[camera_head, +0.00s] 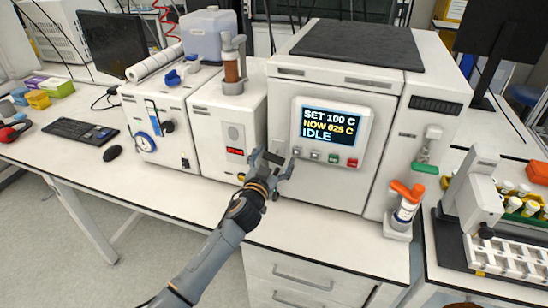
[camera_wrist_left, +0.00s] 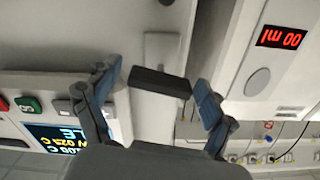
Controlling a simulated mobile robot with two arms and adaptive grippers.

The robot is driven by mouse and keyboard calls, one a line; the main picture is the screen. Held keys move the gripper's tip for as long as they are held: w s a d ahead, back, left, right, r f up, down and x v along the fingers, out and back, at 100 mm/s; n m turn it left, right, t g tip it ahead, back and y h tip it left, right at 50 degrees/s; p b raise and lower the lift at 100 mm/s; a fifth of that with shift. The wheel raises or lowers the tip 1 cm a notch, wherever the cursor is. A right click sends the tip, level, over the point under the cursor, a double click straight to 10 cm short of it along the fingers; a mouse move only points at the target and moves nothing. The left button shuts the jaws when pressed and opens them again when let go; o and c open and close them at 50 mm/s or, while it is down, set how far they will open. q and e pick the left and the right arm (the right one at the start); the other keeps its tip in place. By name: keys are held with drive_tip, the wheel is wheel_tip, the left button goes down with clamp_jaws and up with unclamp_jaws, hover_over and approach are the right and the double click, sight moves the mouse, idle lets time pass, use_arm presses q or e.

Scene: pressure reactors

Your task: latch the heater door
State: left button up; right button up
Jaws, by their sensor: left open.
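The heater (camera_head: 330,185) is the large white box with a dark top. Its front display (camera_head: 332,124) reads SET 100 C, NOW 025 C, IDLE. The front looks flush with the body, but I cannot tell whether the door is fully closed. My left gripper (camera_head: 270,168) is at the heater's left front edge, with its fingers open. In the left wrist view, a black bar handle (camera_wrist_left: 160,83) on a pale plate (camera_wrist_left: 162,48) lies between the spread fingertips of the left gripper (camera_wrist_left: 157,92). No firm grip shows. My right gripper is not in view.
A white pump unit (camera_head: 228,128) with a red readout stands close to the heater's left. The bench (camera_head: 150,190) is clear in front of the left units. A vial rack (camera_head: 510,262) is far right.

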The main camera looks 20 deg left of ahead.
use_arm(q)
drive_tip(key=shift+c, duration=0.2)
drive_tip(key=c, duration=1.1)
